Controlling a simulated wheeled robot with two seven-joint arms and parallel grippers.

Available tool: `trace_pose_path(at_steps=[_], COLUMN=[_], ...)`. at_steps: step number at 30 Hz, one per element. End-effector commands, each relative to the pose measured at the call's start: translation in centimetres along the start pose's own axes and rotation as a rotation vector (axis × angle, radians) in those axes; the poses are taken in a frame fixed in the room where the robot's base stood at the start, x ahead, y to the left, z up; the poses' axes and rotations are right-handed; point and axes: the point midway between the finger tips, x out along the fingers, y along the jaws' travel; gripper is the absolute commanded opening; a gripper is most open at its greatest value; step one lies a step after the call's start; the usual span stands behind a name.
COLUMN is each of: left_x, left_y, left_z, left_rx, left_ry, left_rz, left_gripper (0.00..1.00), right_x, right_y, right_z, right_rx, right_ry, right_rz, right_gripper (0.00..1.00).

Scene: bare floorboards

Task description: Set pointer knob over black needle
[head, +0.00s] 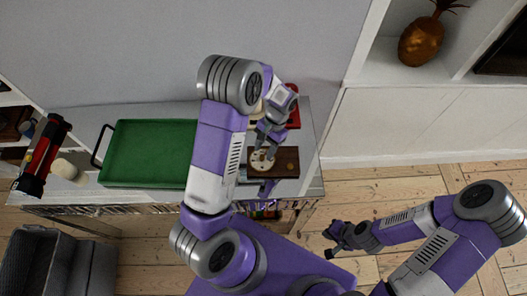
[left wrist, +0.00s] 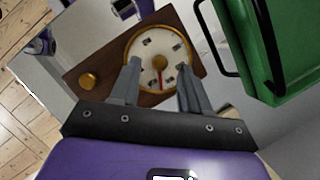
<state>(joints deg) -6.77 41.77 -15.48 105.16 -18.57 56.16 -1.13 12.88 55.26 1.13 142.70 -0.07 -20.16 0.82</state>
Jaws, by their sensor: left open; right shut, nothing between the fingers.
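A brown wooden panel (head: 287,156) carries a round white dial with a brass rim (head: 258,167). In the left wrist view, the dial (left wrist: 150,46) has a brass centre, a red needle (left wrist: 160,80) pointing towards my gripper, and several dark marks. I cannot make out a separate black needle. A round brass knob (left wrist: 89,81) sits on the panel beside the dial; I cannot make out a pointer on it. My left gripper (head: 267,150) is open over the dial; its fingers (left wrist: 159,66) appear either side of the needle, holding nothing. My right gripper (head: 334,243) is shut and empty, away from the panel.
A green tray (head: 150,152) with a black handle stands left on the cabinet top. A red and black object (head: 42,155) lies at the far left. A red item (head: 293,118) is behind the panel. A brass pineapple (head: 421,41) stands on a shelf, right.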

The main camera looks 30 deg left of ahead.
Motion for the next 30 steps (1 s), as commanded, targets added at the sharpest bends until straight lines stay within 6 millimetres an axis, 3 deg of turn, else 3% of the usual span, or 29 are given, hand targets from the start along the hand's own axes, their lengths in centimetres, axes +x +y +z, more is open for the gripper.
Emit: trace_pose_path(at_steps=[3,9,30], left_x=[-2.4,-4.8,-5.6], left_y=[0.0,0.0,0.0], left_z=[-0.1,-0.1,0.1], left_rx=[0.001,0.002,0.002], left_ry=[0.005,0.003,0.0], left_rz=[-0.001,-0.001,0.0], left_gripper=[0.46,0.46,0.46], right_x=[-0.4,-0.6,-1.1], right_y=[-0.1,-0.2,-0.4], right_z=[0.0,0.0,0.1], right_rx=[0.0,0.0,0.0], right_ry=[0.0,0.0,0.0], right_rz=[0.0,0.0,0.0], right_gripper=[0.0,0.0,0.0])
